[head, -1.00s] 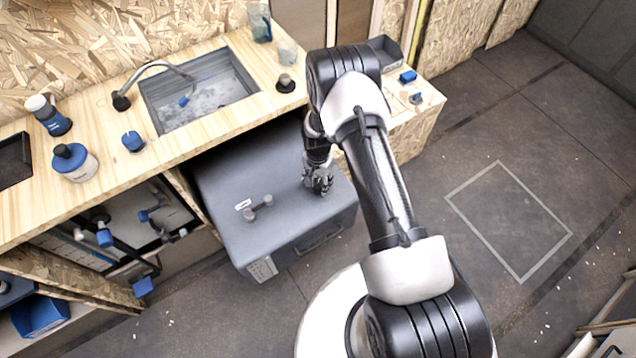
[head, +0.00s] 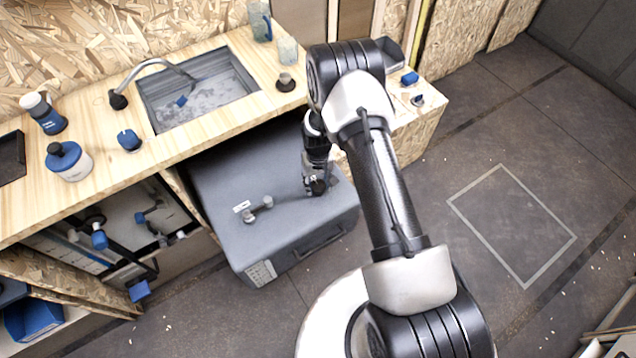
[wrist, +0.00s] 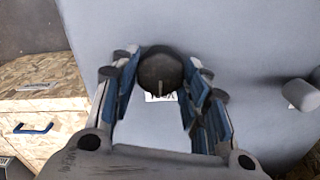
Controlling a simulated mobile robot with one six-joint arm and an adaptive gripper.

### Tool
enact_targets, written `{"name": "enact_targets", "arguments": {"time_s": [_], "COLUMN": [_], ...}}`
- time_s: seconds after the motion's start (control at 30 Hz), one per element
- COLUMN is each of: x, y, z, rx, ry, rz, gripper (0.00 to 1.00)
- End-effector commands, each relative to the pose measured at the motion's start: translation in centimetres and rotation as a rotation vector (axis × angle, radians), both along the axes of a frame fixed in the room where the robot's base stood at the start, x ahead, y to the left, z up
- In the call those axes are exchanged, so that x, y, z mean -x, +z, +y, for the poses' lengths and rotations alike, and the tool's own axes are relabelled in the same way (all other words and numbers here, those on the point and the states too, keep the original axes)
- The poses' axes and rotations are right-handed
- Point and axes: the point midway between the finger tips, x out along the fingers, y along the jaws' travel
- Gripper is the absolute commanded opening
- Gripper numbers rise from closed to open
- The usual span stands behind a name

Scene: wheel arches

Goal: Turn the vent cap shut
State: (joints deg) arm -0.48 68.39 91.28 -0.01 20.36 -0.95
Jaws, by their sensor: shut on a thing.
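The vent cap (wrist: 160,72) is a dark round knob with a pale line on its face, on top of the grey box (head: 235,165). A white label with dark letters shows partly beside it in the wrist view. My gripper (wrist: 162,80) has its blue-padded fingers on both sides of the cap and is shut on it. In the head view my gripper (head: 316,187) points down at the right part of the box top and mostly hides the cap.
A grey bar handle (head: 258,208) stands on the box top, left of my gripper. The wooden counter (head: 190,140) with a sink (head: 205,95) runs behind and overhangs the box. Open floor lies to the right.

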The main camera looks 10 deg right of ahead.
Motion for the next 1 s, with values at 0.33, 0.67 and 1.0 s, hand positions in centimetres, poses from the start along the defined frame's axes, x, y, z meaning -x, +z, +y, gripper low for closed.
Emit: {"name": "enact_targets", "arguments": {"time_s": [0.33, 0.67, 1.0], "x": [-0.05, -0.05, -0.04], "y": [0.02, 0.03, 0.02], "z": [0.02, 0.02, 0.02], "rx": [0.000, 0.000, 0.000], "ry": [0.077, 0.083, 0.081], "rz": [-0.001, -0.001, -0.001], "gripper": [0.18, 0.18, 0.60]}}
